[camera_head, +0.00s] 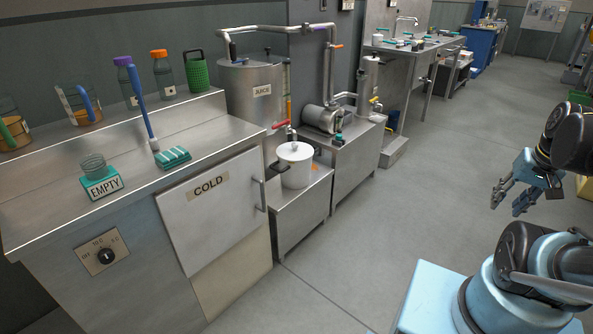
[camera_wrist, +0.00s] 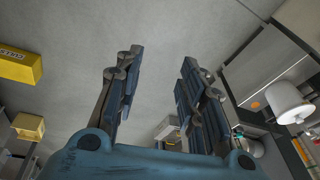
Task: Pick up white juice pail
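The white juice pail (camera_head: 295,167) stands upright on a low steel stand, under the red-handled tap of the tank labelled JUICE. A dark handle or bracket juts from its left side. The pail also shows at the right edge of the wrist view (camera_wrist: 289,103). My gripper (camera_head: 507,203) is at the right of the head view, well apart from the pail, with floor between them. In the wrist view its two fingers (camera_wrist: 158,72) are spread wide with nothing between them.
The steel JUICE tank (camera_head: 252,100) and a pump (camera_head: 322,119) stand behind the pail. The COLD cabinet door (camera_head: 212,207) with its bar handle is left of the low stand (camera_head: 302,212). Open grey floor (camera_head: 400,195) lies between my arm and the stand.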

